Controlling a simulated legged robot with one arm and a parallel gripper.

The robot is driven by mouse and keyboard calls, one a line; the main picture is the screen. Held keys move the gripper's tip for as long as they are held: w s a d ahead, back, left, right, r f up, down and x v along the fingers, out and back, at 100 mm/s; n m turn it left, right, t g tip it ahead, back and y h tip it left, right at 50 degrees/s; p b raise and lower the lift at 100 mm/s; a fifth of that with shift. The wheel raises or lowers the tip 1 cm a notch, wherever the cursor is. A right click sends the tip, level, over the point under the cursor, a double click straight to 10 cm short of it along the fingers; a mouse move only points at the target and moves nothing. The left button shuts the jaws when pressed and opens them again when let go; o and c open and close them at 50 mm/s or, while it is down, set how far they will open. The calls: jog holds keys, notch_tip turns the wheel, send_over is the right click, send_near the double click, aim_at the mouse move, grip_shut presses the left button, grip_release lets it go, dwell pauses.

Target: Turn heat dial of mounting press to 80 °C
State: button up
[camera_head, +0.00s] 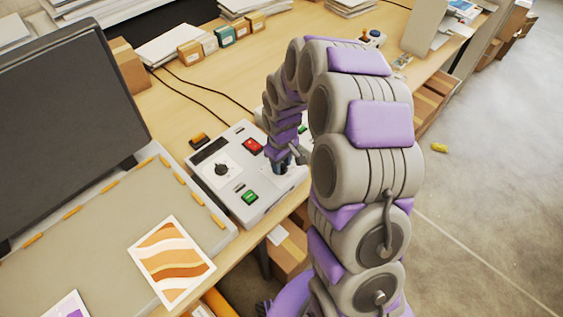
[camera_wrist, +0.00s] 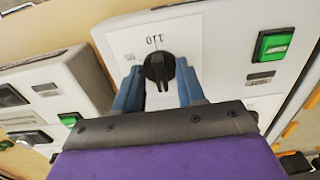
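The mounting press control box (camera_head: 235,185) is light grey and sits at the table's front edge. My gripper (camera_head: 285,165) reaches down over its right part and hides the dial there in the head view. In the wrist view that black dial (camera_wrist: 159,68) sits on a white plate with a mark that looks like 110 beside it; other marks are hidden or unreadable. My gripper's blue fingers (camera_wrist: 160,90) stand apart on either side of the dial. I cannot tell whether they touch it. A second black dial (camera_head: 221,169) is on the box's left part.
The box also has a red switch (camera_head: 253,145) and a green button (camera_head: 249,197). Another box with buttons (camera_wrist: 45,105) is close by on the left in the wrist view.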

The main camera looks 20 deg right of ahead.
grip_shut()
dwell(0.5)
jog(key=m+p, duration=0.1)
jog(key=m, duration=0.4)
jog(key=shift+m, duration=0.4)
jog(key=m+p, duration=0.1)
jog(key=m, duration=0.2)
jog(key=m+p, duration=0.1)
jog(key=m, duration=0.1)
jog(key=shift+a+m, duration=0.2)
jog(key=shift+m, duration=0.2)
grip_release()
